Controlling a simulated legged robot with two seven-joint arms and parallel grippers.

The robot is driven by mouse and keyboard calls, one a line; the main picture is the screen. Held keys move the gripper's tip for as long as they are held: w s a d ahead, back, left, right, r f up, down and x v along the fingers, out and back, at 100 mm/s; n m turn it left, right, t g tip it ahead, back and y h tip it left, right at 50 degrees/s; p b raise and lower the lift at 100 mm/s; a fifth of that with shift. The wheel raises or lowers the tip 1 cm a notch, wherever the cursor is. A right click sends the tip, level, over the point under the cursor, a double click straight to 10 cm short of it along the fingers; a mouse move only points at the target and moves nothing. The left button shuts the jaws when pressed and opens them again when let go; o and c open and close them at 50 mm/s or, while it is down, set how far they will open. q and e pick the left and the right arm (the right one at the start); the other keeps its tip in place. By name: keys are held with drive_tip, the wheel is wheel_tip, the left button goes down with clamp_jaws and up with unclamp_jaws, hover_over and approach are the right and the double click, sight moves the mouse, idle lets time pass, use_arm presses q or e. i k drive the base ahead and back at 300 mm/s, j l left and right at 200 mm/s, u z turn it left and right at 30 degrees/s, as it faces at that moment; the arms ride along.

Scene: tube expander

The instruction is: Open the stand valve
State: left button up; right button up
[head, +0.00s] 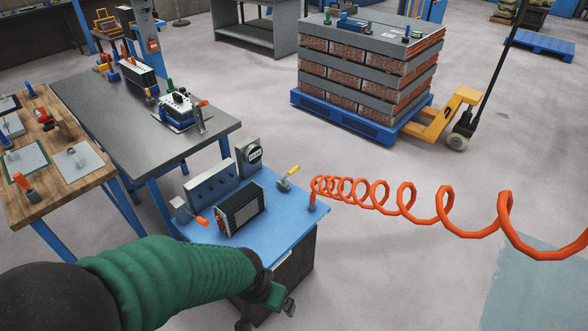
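The stand valve, a small grey fitting with a yellow lever (289,176), sits near the far right corner of the blue-topped stand (285,215). The lever points up and to the right. My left arm, in a green sleeve, comes in from the lower left. My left gripper (267,312) is low beside the near front side of the stand, well apart from the valve. Its two dark fingertips look spread, with nothing visible between them. My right gripper is not in view.
The stand also holds a black finned device (240,208), a grey box (211,187) and a dial gauge (252,158). A coiled orange hose (408,198) runs right from the stand's corner. A grey workbench (130,112) stands behind left; a loaded blue pallet (350,118) stands behind right.

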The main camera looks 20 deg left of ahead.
sight(292, 172)
drive_tip(key=i+u, duration=0.1)
drive_tip(key=u, duration=0.75)
drive_tip(key=i+l+u, duration=0.1)
drive_tip(key=u, duration=0.3)
drive_tip(key=i+l+u, duration=0.3)
drive_tip(key=l, duration=0.35)
drive_tip(key=i+l+u, duration=0.3)
drive_tip(key=l, duration=0.45)
drive_tip(key=i+l+u, duration=0.2)
drive_tip(key=l, duration=0.2)
drive_tip(key=i+l+u, duration=0.15)
drive_tip(key=l, duration=0.25)
drive_tip(key=i+l+u, duration=0.15)
drive_tip(key=l, duration=0.8)
drive_tip(key=i+l, duration=0.15)
drive_tip(key=l, duration=0.45)
